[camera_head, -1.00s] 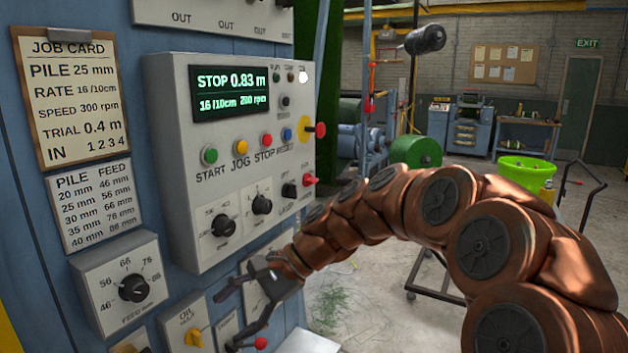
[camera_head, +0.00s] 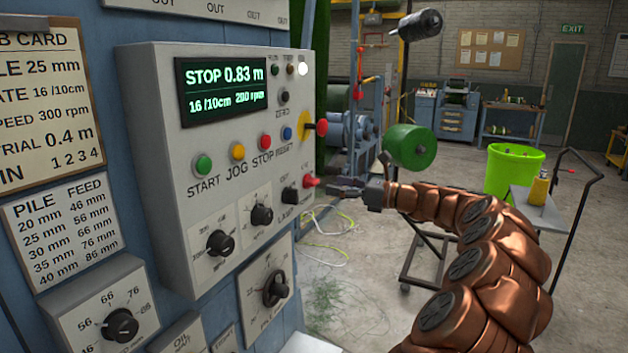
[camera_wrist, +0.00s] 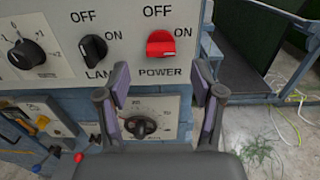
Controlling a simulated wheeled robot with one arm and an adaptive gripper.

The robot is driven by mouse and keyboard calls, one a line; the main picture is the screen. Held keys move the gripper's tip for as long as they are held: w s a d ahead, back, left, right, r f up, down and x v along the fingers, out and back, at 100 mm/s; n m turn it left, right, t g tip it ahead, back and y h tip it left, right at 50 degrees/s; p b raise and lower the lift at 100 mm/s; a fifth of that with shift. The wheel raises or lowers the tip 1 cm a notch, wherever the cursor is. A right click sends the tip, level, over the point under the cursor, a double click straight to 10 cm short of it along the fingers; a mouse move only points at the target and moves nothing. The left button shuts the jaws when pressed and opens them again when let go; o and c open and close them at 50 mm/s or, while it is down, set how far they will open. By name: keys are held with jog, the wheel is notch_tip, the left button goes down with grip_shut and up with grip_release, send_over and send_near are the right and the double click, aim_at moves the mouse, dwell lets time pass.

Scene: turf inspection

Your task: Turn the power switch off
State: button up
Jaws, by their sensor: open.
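The power switch (camera_wrist: 160,43) is a red knob on the light grey control panel (camera_wrist: 58,20). In the wrist view, OFF is printed above it, ON at its right and POWER below. Its handle lies roughly level, in line with the ON label. In the head view the power switch (camera_head: 309,181) sits at the panel's lower right edge. My gripper (camera_wrist: 160,84) is open and empty, its two fingers below and to either side of the switch. In the head view my gripper (camera_head: 345,188) is just right of the switch, apparently not touching it.
The black lamp knob (camera_wrist: 93,48) is close at the left of the switch. A red mushroom button (camera_head: 317,128) sticks out above it. A dial (camera_wrist: 140,124) is below. A green bin (camera_head: 512,168) and a trolley (camera_head: 440,245) stand on the floor at right.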

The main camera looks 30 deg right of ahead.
aim_at(317, 182)
jog(key=shift+p+x, duration=0.7)
jog(key=shift+x, duration=2.4)
jog(key=c, duration=1.1)
